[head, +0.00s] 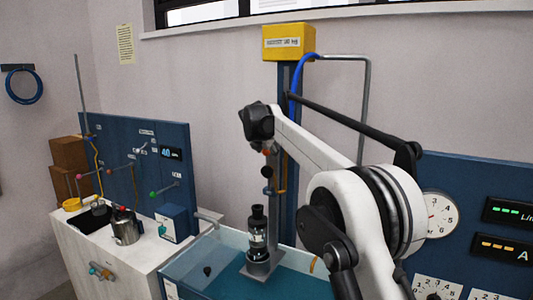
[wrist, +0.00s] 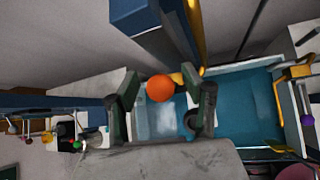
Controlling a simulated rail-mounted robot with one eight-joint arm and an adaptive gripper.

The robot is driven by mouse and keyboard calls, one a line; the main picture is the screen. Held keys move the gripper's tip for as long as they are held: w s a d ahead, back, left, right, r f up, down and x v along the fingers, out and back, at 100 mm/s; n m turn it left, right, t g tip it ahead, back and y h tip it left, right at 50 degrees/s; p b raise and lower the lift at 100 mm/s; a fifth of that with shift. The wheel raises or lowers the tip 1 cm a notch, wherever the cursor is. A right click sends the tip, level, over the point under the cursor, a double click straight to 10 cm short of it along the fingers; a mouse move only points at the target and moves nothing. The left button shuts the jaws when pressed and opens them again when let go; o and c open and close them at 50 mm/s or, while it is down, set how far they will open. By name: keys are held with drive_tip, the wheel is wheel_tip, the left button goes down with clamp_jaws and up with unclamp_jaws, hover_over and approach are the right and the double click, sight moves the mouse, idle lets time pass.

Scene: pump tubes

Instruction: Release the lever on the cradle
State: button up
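An orange ball-shaped knob (wrist: 160,88), which looks like the lever's end, sits between the two dark green fingers of my gripper (wrist: 161,76) in the wrist view. The lever's shaft is mostly hidden behind the knob. In the head view, a grey upright cradle with a flat base plate (head: 262,269) holds a black cylindrical pump (head: 257,222). My gripper is above it near the blue column, small and partly hidden by my arm.
A blue column (head: 286,205) with a yellow box (head: 288,42) on top rises behind the cradle. A water tank (head: 200,262) lies below. A bench with a metal pot (head: 125,228) stands left. A gauge panel (head: 470,215) stands right.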

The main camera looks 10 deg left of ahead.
drive_tip(key=shift+s, duration=0.1)
drive_tip(key=v, duration=1.2)
